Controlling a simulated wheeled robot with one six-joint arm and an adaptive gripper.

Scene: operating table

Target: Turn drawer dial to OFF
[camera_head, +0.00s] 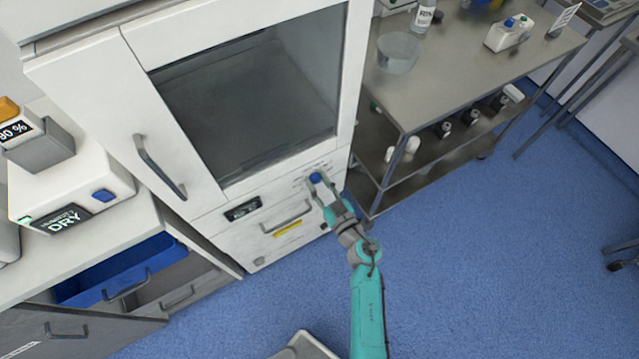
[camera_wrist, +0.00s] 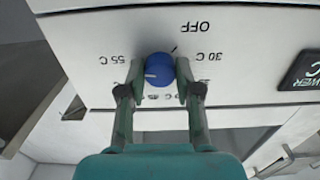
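The drawer dial (camera_wrist: 160,68) is a round blue knob on the white front panel, seen upside down in the wrist view. Its white mark points to the left, on the side of the 55 C label (camera_wrist: 116,60). The OFF label (camera_wrist: 195,27) is above and right of the dial, near a short dark tick. My gripper (camera_wrist: 160,75) has one finger on each side of the dial, close against its edges. The fingers cover some of the lower labels. In the head view the dial (camera_head: 316,178) shows at the end of my gripper (camera_head: 322,186).
A drawer handle (camera_head: 286,216) and a dark display (camera_head: 242,210) are left of the dial. The glass cabinet door (camera_head: 250,105) is above. A metal cart (camera_head: 455,85) stands close on the right.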

